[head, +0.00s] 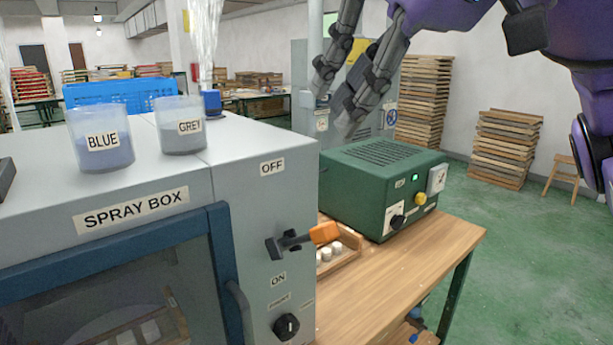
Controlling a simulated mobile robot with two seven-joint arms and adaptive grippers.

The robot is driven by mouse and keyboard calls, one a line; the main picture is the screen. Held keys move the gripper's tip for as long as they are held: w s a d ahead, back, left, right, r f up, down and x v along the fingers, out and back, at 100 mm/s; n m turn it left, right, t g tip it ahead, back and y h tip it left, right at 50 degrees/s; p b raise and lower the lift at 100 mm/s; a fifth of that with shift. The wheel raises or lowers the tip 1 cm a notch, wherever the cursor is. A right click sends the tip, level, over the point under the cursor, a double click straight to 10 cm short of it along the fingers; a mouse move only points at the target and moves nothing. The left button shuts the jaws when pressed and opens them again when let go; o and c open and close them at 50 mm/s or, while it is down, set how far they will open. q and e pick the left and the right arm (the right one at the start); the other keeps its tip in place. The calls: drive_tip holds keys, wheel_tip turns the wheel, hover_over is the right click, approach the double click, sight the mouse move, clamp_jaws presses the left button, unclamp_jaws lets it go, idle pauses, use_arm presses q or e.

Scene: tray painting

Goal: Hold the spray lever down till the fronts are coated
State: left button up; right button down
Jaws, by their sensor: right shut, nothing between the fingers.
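The grey spray box (230,185) fills the left. Its spray lever (322,233), black with an orange grip, sticks out to the right on the side panel, between the OFF label above and the ON label below. Through the dark, blue-framed window (60,300), small pale pieces (150,331) lie on a rack; their coating is too dim to judge. Cups marked BLUE (101,155) and GREY (182,142) stand on top of the box. My right gripper (335,112) is shut and empty, above the green unit and well apart from the lever. My left gripper is not in view.
A green unit (375,165) with a lit green lamp stands on the wooden table (420,265). A small wooden tray (345,258) with white pieces lies beside the lever. A black knob (286,326) is below it. The table's front right is clear.

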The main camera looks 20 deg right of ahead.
drive_tip(key=b, duration=0.1)
hover_over(305, 238)
drive_tip(key=d, duration=0.1)
wheel_tip(305, 238, down, 10)
drive_tip(key=shift+f, duration=0.1)
drive_tip(key=shift+s+d+f, duration=0.15)
drive_tip(key=shift+s+f, duration=0.15)
drive_tip(key=shift+s, duration=0.05)
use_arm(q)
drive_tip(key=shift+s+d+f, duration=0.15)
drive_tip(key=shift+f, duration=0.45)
use_arm(e)
drive_tip(key=shift+f, duration=0.1)
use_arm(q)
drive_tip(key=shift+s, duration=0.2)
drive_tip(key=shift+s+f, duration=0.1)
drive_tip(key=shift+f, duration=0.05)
